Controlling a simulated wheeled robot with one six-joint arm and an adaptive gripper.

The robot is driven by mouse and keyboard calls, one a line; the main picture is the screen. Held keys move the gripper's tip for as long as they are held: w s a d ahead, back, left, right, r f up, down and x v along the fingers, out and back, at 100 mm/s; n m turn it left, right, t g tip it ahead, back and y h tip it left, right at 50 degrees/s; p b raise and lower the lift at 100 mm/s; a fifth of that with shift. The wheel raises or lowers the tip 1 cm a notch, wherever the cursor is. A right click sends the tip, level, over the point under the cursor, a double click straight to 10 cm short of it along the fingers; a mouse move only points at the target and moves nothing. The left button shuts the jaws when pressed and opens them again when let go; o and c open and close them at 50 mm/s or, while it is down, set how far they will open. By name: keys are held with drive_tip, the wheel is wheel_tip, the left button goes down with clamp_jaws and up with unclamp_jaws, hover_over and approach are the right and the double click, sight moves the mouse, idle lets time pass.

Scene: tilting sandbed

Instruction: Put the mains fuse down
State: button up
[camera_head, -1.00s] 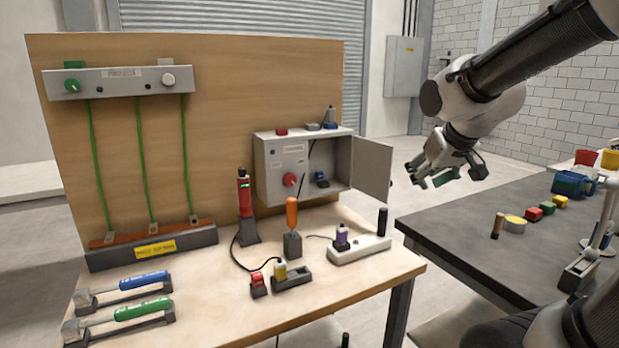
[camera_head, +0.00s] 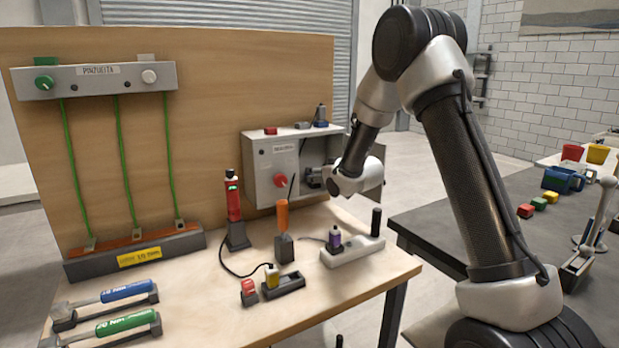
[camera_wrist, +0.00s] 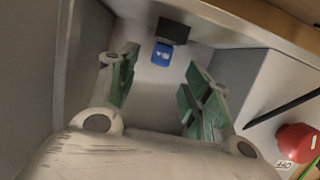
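A small blue piece with a white mark (camera_wrist: 162,55) sits at a black holder (camera_wrist: 173,31) inside the grey wall box, in the wrist view; I take it for the mains fuse. No label confirms this. My gripper (camera_wrist: 161,63) is open inside the box, its green-padded fingers apart on either side of the view. The blue piece lies between and just beyond the fingertips, with gaps to both. In the head view my gripper (camera_head: 316,177) reaches into the open right part of the box (camera_head: 264,170), and my wrist hides the blue piece.
The box's red knob (camera_wrist: 297,143) and a dark rod are close to the right of my gripper. The box walls are near on both sides. Small blocks stand on the box top. An orange-handled tool (camera_head: 282,218) and a white socket strip (camera_head: 353,250) stand on the bench below.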

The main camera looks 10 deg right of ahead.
drive_tip(key=x, duration=0.5)
drive_tip(key=shift+w+a, duration=0.1)
drive_tip(key=shift+w, duration=0.2)
clamp_jaws()
